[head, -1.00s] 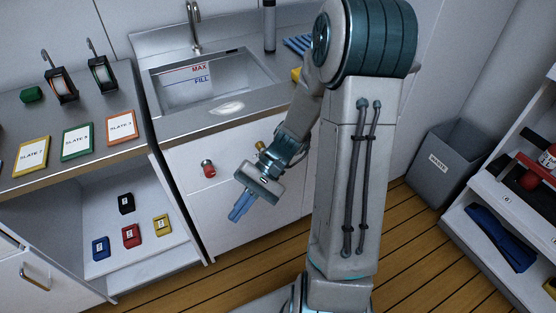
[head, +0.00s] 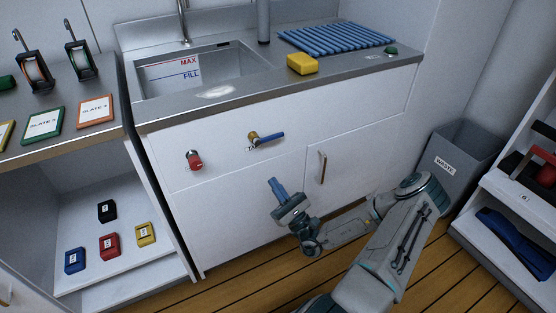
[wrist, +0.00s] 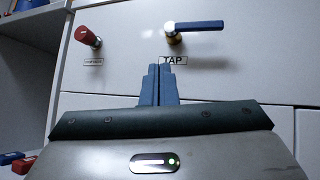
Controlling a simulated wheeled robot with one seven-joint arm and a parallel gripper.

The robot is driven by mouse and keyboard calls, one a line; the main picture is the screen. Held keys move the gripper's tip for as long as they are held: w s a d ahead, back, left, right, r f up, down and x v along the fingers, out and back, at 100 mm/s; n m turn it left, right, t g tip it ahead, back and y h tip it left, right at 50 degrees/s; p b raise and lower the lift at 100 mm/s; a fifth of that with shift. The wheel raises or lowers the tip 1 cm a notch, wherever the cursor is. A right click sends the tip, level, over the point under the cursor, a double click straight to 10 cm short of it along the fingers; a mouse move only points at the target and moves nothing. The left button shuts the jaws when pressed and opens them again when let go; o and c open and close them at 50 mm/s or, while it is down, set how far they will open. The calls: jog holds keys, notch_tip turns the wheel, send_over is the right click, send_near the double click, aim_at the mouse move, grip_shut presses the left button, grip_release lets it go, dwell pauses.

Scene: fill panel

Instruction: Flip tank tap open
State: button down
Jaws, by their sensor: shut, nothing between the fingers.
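The tank tap (head: 266,138) is on the white cabinet front below the sink. It has a brass body and a blue lever, which points sideways to the right. In the wrist view the tap (wrist: 196,27) sits above a label reading TAP (wrist: 173,60). My gripper (head: 273,183) is below the tap, apart from it, with its blue fingers pointing up. In the wrist view the fingers of my gripper (wrist: 159,70) are together and empty, their tips overlapping the left edge of the label in the picture.
A red knob (head: 194,160) is left of the tap; its small label is unreadable. A cabinet door handle (head: 321,168) is to the right. The sink (head: 200,72) with MAX and FILL marks is above. A yellow sponge (head: 302,64) lies on the counter. A waste bin (head: 452,160) stands at right.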

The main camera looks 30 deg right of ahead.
aim_at(269, 138)
jog(key=d+f+m+h, duration=0.1)
jog(key=m+h, duration=0.1)
jog(key=h, duration=0.1)
jog(key=d+f+m+t+h, duration=0.1)
jog(key=m+h, duration=0.1)
jog(key=h, duration=0.1)
jog(key=d+f+m+t+h+b, duration=0.1)
jog(key=d+m+h, duration=0.1)
jog(key=h, duration=0.1)
jog(key=shift+d+f+m, duration=0.1)
jog(key=shift+f+m, duration=0.2)
jog(key=shift+f, duration=0.05)
jog(key=b+x, duration=0.1)
jog(key=x, duration=0.3)
jog(key=s+r+x, duration=0.1)
jog(key=x, duration=0.3)
jog(key=s+r+b+x, duration=0.1)
jog(key=x, duration=0.3)
jog(key=shift+w+r+b, duration=0.2)
jog(key=shift+r+b, duration=0.1)
jog(key=shift+r, duration=0.1)
jog(key=shift+r, duration=0.1)
